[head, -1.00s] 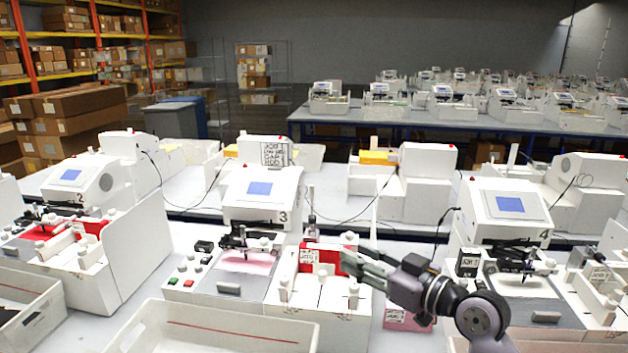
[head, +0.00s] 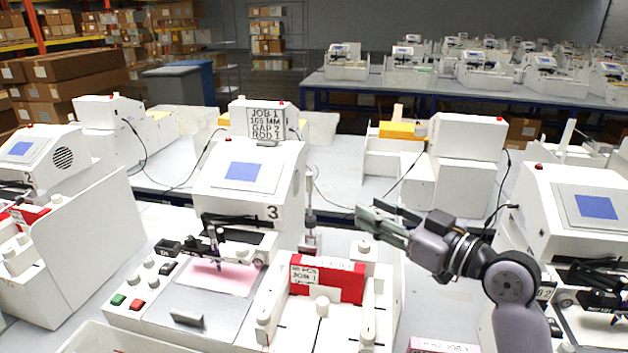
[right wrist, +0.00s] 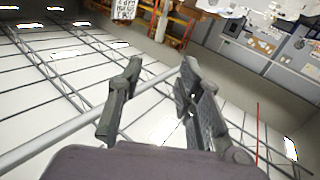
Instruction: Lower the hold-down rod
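Plotter 3 (head: 218,192) stands in the middle of the head view with a pink sheet (head: 222,281) under its pen carriage (head: 216,249). To its right, a slim upright metal rod (head: 310,212) rises behind the white feeder (head: 273,308). I cannot tell for certain whether this is the hold-down rod. A red block (head: 328,279) with a label sits on the feeder. My right gripper (head: 367,219) is raised behind and right of the red block, pointing left, apart from the rod. In the right wrist view its fingers (right wrist: 158,88) are spread and empty. My left gripper is out of view.
A sign (head: 266,121) reading JOB 1, 165 MM, GAP 2, ROD 1 stands behind plotter 3. Another plotter (head: 592,208) is close on the right. White posts (head: 365,252) stand up from the feeder. A white tray edge (head: 105,340) lies in front.

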